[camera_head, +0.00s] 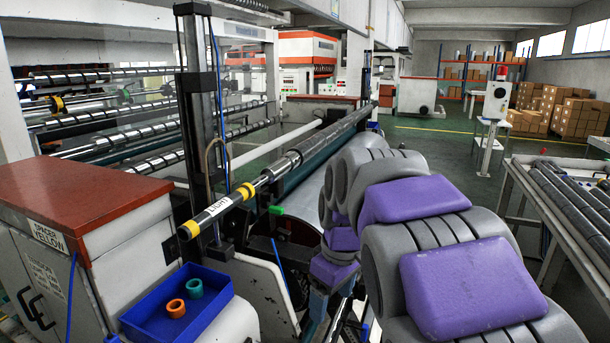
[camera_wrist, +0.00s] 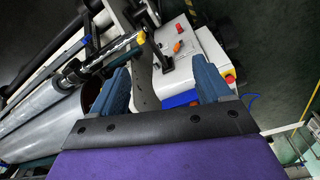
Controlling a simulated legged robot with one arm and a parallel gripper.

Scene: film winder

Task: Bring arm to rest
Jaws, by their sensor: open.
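My arm (camera_head: 395,220), grey with purple pads, fills the right half of the head view. It is bent and reaches forward and down beside the film winder. My gripper (camera_wrist: 160,67) shows in the wrist view with its two blue fingers wide apart. Nothing is held between them. The winder's grey frame and part of a blue tray (camera_wrist: 182,99) show beyond the fingers, apart from them. In the head view my gripper is mostly hidden low behind the arm.
A yellow-and-black banded shaft (camera_head: 262,180) sticks out above the blue tray (camera_head: 150,322), which holds an orange and a teal ring. A red-topped cabinet (camera_head: 75,195) stands left. A rack of rollers (camera_head: 565,190) stands right. Green floor (camera_head: 440,150) is open behind.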

